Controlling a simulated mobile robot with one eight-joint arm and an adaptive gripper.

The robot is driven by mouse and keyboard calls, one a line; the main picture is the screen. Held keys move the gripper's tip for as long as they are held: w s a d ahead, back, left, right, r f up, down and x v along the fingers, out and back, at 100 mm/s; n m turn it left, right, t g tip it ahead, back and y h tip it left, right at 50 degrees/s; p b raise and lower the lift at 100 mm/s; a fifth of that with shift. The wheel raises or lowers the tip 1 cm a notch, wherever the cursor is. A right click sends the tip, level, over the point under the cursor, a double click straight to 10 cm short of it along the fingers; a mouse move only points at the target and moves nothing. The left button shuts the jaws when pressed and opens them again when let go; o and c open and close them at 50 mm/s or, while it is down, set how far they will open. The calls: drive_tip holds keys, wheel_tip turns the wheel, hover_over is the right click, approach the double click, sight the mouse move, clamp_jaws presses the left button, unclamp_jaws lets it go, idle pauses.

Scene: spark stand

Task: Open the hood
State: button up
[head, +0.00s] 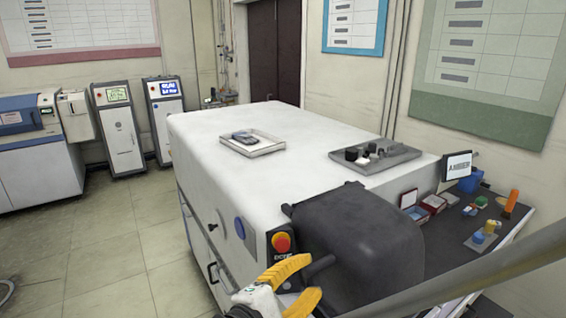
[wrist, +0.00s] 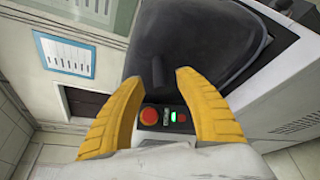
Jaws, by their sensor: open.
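The hood (head: 355,235) is a dark grey rounded cover on the near end of the white machine (head: 215,130). It looks closed. A dark handle (head: 318,265) sticks out from its near left side. My gripper (head: 304,280) has yellow fingers, open and empty, close to the handle in the head view. In the wrist view the hood (wrist: 210,40) fills the upper middle, and the handle (wrist: 160,71) shows just beyond and between the open fingertips (wrist: 160,78). I cannot see the fingers touching the handle.
A red emergency button (head: 281,242) on a dark panel sits left of the handle. Two trays (head: 252,150) (head: 402,158) with small parts lie on the machine top. A dark side table (head: 462,235) with small items and a screen (head: 457,166) stands right. Floor at left is free.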

sight(347, 257)
drive_tip(key=shift+b+x, duration=0.45)
drive_tip(key=shift+x, duration=1.8)
drive_tip(key=shift+a, duration=0.1)
clamp_jaws()
